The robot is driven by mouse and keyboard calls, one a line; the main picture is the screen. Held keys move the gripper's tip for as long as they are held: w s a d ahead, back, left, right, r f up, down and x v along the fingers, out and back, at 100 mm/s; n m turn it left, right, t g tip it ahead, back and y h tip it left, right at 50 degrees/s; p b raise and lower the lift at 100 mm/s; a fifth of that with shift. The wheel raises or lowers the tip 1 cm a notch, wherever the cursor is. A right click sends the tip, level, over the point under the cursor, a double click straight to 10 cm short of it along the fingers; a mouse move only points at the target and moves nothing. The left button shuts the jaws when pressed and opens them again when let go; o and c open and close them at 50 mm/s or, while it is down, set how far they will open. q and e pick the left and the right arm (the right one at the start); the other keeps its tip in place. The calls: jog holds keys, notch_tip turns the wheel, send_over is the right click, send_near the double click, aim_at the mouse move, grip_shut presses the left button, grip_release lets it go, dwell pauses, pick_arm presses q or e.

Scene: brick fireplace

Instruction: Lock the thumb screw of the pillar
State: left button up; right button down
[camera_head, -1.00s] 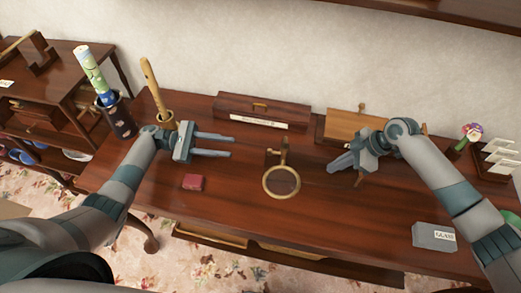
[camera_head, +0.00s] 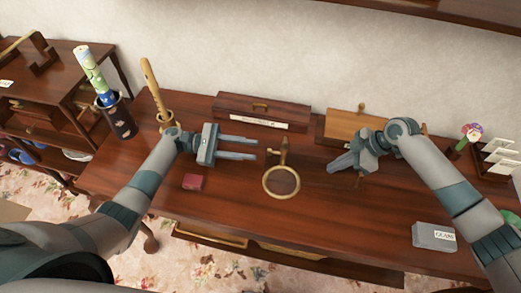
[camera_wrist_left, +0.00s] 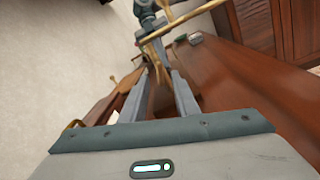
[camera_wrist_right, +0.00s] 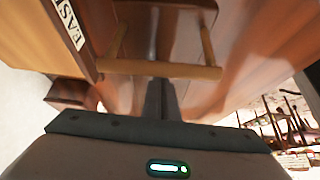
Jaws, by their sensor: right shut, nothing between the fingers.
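A brass pillar (camera_head: 284,155) stands upright mid-table, with a round brass magnifier ring (camera_head: 269,193) at its front. The thumb screw is too small to make out. My left gripper (camera_head: 258,149) is open and empty. It is level, just left of the pillar, its fingertips pointing right at it. In the left wrist view the fingers (camera_wrist_left: 160,95) are apart, with brass parts (camera_wrist_left: 156,45) ahead of them. My right gripper (camera_head: 332,168) is shut and empty, a little right of the pillar; its closed fingers show in the right wrist view (camera_wrist_right: 160,98).
A long wooden box (camera_head: 262,107) lies behind the pillar, and a lighter wooden box (camera_head: 350,128) behind my right gripper. A small red block (camera_head: 193,182) lies front left, a grey labelled box (camera_head: 433,236) front right. The table front is clear around the ring.

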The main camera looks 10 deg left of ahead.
aim_at(274, 153)
pick_arm(q)
jog(key=shift+w+d, duration=0.2)
jog(key=shift+d, duration=1.9)
jog(key=shift+f, duration=0.1)
grip_shut()
